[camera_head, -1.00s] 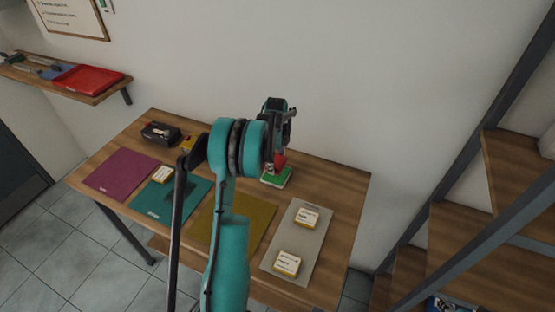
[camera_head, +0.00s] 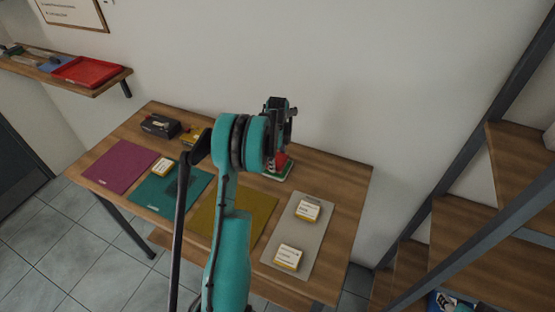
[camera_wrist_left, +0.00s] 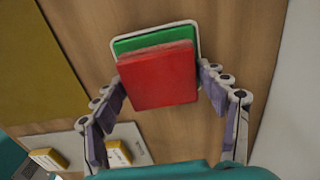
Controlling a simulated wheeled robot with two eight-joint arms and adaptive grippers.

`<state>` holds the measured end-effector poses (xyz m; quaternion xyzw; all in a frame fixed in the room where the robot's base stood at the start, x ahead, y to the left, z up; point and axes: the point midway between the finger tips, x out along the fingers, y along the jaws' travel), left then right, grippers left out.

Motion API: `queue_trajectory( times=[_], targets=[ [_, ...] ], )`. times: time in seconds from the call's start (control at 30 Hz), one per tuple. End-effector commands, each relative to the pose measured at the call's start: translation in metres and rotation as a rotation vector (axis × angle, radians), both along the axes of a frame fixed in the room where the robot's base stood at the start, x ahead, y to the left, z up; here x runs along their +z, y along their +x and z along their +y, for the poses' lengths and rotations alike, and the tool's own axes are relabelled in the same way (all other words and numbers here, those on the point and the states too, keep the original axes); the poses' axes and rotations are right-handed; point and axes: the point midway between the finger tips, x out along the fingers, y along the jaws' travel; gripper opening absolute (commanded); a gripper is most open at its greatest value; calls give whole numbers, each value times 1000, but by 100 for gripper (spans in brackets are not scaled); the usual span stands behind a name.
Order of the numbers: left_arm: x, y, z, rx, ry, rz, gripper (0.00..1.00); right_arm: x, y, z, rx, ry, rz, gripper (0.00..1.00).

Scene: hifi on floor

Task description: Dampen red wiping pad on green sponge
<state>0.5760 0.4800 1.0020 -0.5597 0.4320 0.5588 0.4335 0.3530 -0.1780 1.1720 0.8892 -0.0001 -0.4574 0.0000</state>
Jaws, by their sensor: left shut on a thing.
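My left gripper (camera_wrist_left: 160,76) is shut on the red wiping pad (camera_wrist_left: 158,80), one finger at each side of it. The green sponge (camera_wrist_left: 152,40) sits in a white-rimmed tray on the table. In the left wrist view the pad covers most of the sponge, leaving its far strip visible. In the head view the pad (camera_head: 279,163) is just over the sponge (camera_head: 281,175), partly hidden by my arm. I cannot tell whether pad and sponge touch. My right gripper is not in view.
The wooden table (camera_head: 335,180) holds a purple mat (camera_head: 118,165), a teal mat (camera_head: 150,200), an olive mat (camera_head: 258,215) and a grey mat (camera_head: 285,235) with two labelled yellow blocks. A black box (camera_head: 160,125) stands at the back left. Wooden stairs (camera_head: 480,235) rise at the right.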

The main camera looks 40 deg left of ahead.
Motion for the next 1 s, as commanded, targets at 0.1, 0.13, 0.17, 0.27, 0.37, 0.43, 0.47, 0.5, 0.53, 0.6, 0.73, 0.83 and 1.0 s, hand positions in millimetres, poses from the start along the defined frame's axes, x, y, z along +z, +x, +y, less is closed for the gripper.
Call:
queue_trajectory(
  times=[0.1, 0.13, 0.17, 0.27, 0.37, 0.43, 0.47, 0.5, 0.53, 0.6, 0.73, 0.83, 1.0],
  targets=[
    [-1, 0, 0, 0, 0, 0, 50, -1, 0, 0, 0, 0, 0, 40],
    [-1, 0, 0, 0, 0, 0, 50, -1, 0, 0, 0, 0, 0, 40],
    [-1, 0, 0, 0, 0, 0, 50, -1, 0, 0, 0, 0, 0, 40],
    [-3, 0, 0, 0, 0, 0, 50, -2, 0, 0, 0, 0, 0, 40],
    [-4, 0, 0, 0, 0, 0, 50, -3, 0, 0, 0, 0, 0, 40],
    [-5, 0, 0, 0, 0, 0, 50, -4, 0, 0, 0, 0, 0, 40],
    [-5, 0, 0, 0, 0, 0, 50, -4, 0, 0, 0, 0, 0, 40],
    [-6, 0, 0, 0, 0, 0, 50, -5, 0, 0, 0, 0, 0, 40],
    [-6, 0, 0, 0, 0, 0, 50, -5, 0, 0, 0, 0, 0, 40],
    [-7, 0, 0, 0, 0, 0, 50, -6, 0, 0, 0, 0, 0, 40],
    [-8, 0, 0, 0, 0, 0, 50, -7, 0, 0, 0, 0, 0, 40],
    [-10, 0, 0, 0, 0, 0, 50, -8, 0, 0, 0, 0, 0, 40],
    [-10, 0, 0, 0, 0, 0, 50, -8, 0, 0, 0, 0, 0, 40]
  ],
)
